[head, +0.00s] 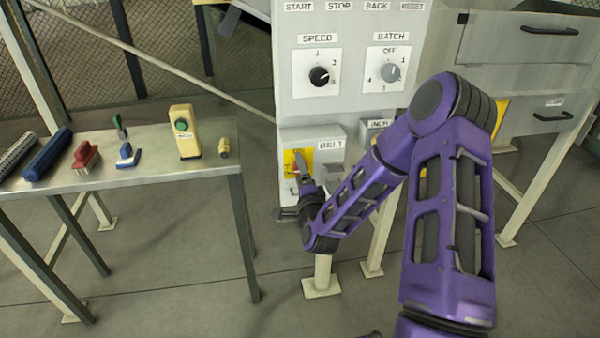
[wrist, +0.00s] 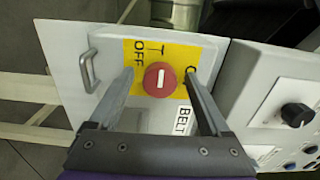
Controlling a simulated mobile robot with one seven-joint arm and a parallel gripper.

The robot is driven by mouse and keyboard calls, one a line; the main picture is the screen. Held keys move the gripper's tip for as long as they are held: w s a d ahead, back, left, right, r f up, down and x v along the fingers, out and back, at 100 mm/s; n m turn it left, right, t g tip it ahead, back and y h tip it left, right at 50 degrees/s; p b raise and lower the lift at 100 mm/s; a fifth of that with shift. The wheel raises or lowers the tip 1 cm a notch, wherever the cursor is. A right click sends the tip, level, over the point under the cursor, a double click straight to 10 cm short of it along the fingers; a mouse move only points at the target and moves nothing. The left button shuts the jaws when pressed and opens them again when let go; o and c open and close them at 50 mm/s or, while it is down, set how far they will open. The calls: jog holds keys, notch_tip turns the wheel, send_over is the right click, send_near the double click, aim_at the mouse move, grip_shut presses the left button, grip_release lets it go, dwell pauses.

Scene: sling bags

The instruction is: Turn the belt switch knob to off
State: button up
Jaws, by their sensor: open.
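The belt switch knob (wrist: 159,79) is round and red with a white bar, on a yellow plate (wrist: 149,50). In the wrist view the bar lies nearly upright, in line with a "T"-like mark above. "OFF" reads on the plate's left; the right-hand mark is partly hidden by a finger. My gripper (wrist: 159,72) is open, one finger on each side of the knob, with visible gaps; I cannot tell whether the fingertips reach its depth. In the head view the yellow plate (head: 289,160) shows beside the "BELT" label, and my gripper and wrist partly cover the knob.
A metal handle (wrist: 88,71) sticks out left of the plate. The grey control cabinet (head: 300,95) carries a speed knob (head: 319,76) and a batch knob (head: 389,73). A metal table (head: 150,150) with brushes and a yellow device (head: 185,132) stands to the left.

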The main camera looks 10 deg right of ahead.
jog(key=s+p, duration=0.7)
jog(key=s, duration=1)
jog(key=shift+s, duration=0.2)
